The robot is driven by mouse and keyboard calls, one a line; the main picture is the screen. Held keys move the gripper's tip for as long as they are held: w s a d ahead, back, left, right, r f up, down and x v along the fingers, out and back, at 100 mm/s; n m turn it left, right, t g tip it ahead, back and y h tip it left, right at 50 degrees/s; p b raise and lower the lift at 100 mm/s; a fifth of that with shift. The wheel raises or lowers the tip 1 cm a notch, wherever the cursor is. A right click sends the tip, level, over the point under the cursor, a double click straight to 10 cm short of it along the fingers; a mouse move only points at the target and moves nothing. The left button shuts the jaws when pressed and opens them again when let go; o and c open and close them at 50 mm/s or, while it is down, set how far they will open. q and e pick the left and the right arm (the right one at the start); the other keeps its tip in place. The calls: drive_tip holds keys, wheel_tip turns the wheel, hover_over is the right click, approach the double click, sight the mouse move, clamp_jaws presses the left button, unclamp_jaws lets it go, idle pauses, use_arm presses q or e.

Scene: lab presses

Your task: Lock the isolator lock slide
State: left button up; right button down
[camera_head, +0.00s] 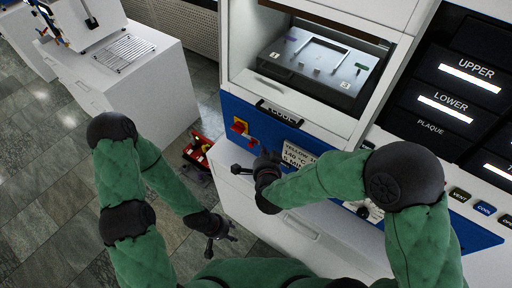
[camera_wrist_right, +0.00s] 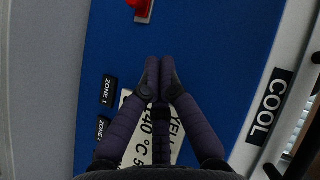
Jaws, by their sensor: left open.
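The isolator (camera_head: 241,127) is a red and yellow switch on the blue front panel, left of the yellow-text label. In the right wrist view, a red part on a pale plate (camera_wrist_right: 142,10) shows at the top edge, partly cut off. I cannot make out a separate lock slide. My right gripper (camera_head: 250,160) is close to the panel, below and right of the isolator. In its wrist view its fingertips (camera_wrist_right: 160,66) meet with nothing visible between them, apart from the red part. My left gripper (camera_head: 228,236) is open and empty, low and away from the panel.
A label plate (camera_head: 298,156) on the blue panel is partly behind my right fingers. A COOL sign (camera_wrist_right: 267,108) and two ZONE tags are nearby. A red box (camera_head: 198,149) stands on the floor at left. Open floor (camera_head: 60,190) lies left of the press.

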sight(255, 140)
drive_tip(key=w+f, duration=0.1)
drive_tip(key=w+a+f, duration=0.1)
drive_tip(key=w, duration=0.1)
drive_tip(key=w+f+b, duration=0.1)
drive_tip(key=w, duration=0.1)
drive_tip(key=shift+a+f, duration=0.3)
drive_tip(key=shift+a, duration=0.1)
drive_tip(key=shift+w+a+f, duration=0.3)
drive_tip(key=shift+a+f, duration=0.05)
drive_tip(key=shift+a, duration=0.05)
drive_tip(key=shift+w+a+b, duration=0.25)
drive_tip(key=shift+w+a, duration=0.3)
drive_tip(key=shift+a, duration=0.25)
drive_tip(key=shift+w+a+b, duration=0.2)
drive_tip(key=shift+w+a, duration=0.35)
drive_tip(key=shift+a, duration=0.2)
drive_tip(key=shift+d, duration=0.1)
